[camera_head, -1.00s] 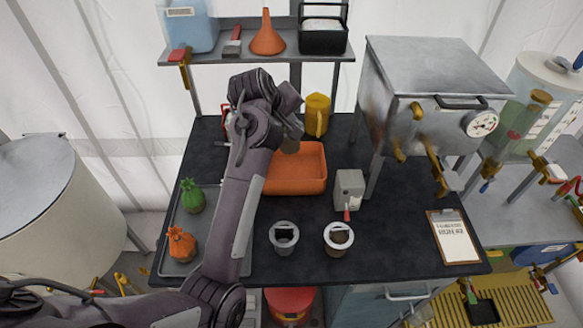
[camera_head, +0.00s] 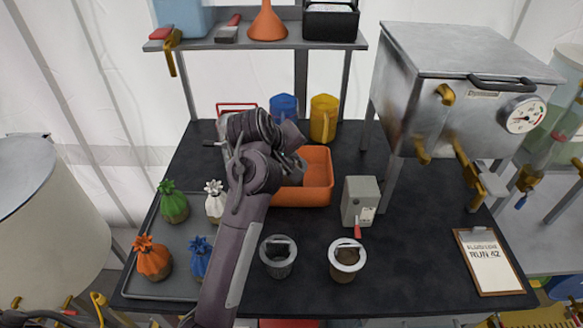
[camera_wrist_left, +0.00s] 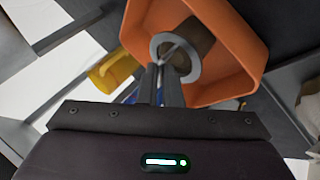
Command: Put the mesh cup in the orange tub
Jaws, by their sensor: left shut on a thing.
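The orange tub (camera_head: 305,196) sits at the middle of the dark bench, behind two other cups. My left gripper (camera_head: 296,166) is over the tub's left part, shut on a cup with a grey ring rim and brownish body, which I take as the mesh cup (camera_wrist_left: 196,40). The wrist view shows this cup within the outline of the tub (camera_wrist_left: 244,45), the gripper's fingers (camera_wrist_left: 165,72) at its rim. The mesh texture is not clear, and I cannot tell whether the cup touches the tub's floor. My arm hides part of it. My right gripper is not in view.
A grey cup (camera_head: 278,262) and a white-rimmed cup (camera_head: 346,262) stand in front of the tub. A grey box (camera_head: 358,200) stands right of it. Blue (camera_head: 284,106) and yellow (camera_head: 323,118) jugs stand behind. A tray (camera_head: 160,287) with small tied sacks lies left.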

